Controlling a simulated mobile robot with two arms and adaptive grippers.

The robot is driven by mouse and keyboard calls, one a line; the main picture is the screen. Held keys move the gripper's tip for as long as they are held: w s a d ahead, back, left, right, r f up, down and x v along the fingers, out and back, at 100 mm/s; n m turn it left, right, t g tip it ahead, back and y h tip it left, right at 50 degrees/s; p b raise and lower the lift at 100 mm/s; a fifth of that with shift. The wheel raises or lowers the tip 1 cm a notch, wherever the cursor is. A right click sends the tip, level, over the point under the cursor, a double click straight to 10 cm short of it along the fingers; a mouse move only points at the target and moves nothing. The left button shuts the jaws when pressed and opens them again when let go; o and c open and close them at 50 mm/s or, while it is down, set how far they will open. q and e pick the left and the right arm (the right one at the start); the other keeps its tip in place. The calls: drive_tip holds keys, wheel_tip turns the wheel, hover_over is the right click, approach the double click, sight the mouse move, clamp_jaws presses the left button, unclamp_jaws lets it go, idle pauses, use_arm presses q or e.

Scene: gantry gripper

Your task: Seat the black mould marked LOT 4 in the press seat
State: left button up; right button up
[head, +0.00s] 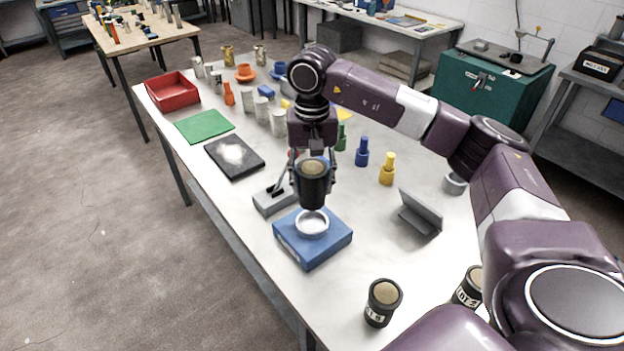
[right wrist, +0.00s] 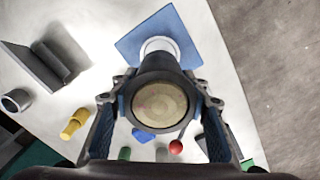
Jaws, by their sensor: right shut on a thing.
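My right gripper (head: 313,172) is shut on a black mould (head: 313,192) with a tan top and holds it upright above the press seat. The press seat is a pale ring (head: 312,224) on a blue block (head: 330,245); a gap seems to show between the mould and the ring. In the right wrist view the mould (right wrist: 160,104) sits between the fingers, with the ring (right wrist: 160,46) beyond it. No marking shows on the held mould. My left gripper is not in view.
Two other black moulds with white labels stand at the near right: one (head: 382,303) in the open, another (head: 467,290) partly behind my arm. A grey fixture (head: 272,200) touches or nearly touches the blue block. A grey angled stand (head: 420,213) is to the right.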

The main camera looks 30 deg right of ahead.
sight(312, 168)
drive_tip(key=shift+r, duration=0.1)
drive_tip(key=shift+f+b, duration=0.2)
drive_tip(key=shift+b, duration=0.1)
drive_tip(key=shift+f+b, duration=2.1)
drive_tip(key=shift+f, duration=0.65)
drive_tip(key=shift+b, duration=0.35)
drive_tip(key=shift+f+b, duration=1.2)
drive_tip(key=shift+f, duration=0.25)
drive_tip(key=o, duration=1.4)
drive_tip(key=shift+s, duration=0.1)
drive_tip(key=shift+c, duration=0.2)
wheel_tip(312, 168, up, 12)
drive_tip(key=shift+r, duration=0.1)
